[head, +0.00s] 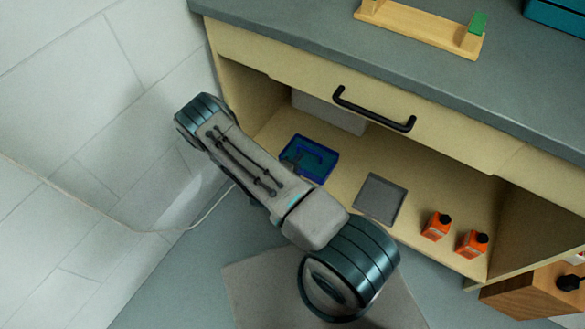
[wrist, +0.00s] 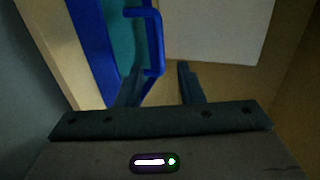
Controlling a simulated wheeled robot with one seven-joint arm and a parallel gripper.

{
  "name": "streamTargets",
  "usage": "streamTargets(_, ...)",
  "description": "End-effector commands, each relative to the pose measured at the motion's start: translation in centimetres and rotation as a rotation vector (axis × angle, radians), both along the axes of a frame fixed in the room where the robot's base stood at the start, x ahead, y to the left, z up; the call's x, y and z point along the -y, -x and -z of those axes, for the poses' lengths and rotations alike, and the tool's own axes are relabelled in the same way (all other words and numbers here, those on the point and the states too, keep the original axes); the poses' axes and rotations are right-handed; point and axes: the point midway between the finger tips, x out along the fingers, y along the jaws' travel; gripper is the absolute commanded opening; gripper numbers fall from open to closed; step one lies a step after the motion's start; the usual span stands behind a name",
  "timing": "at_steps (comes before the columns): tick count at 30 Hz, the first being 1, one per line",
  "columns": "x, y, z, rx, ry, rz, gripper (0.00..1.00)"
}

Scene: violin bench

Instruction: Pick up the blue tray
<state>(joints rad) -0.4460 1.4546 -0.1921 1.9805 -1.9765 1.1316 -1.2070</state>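The blue tray (head: 318,174) lies on the shelf of the open cabinet in the head view, left of a grey tray. It has a raised blue rim and a teal floor. In the wrist view the blue tray (wrist: 88,45) fills the upper left, with its blue handle (wrist: 157,40) near the middle. My gripper (wrist: 158,67) is open, its two dark fingers apart. The handle's near end shows between the fingers in the picture; I cannot tell whether they touch it. In the head view my arm hides most of the gripper.
A pale box (head: 330,112) is behind the blue tray. The drawer with a black handle (head: 373,109) and the worktop (head: 300,37) overhang the shelf.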

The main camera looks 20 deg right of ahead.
Motion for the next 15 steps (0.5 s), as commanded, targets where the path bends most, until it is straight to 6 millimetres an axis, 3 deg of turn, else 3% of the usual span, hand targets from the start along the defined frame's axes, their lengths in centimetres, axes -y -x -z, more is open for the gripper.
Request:
streamTargets(9,4.7,-3.6,2.5,0.003,-0.001,0.002,0.34)
streamTargets(15,6.6,-5.2,3.3,0.002,-0.001,0.000,0.34)
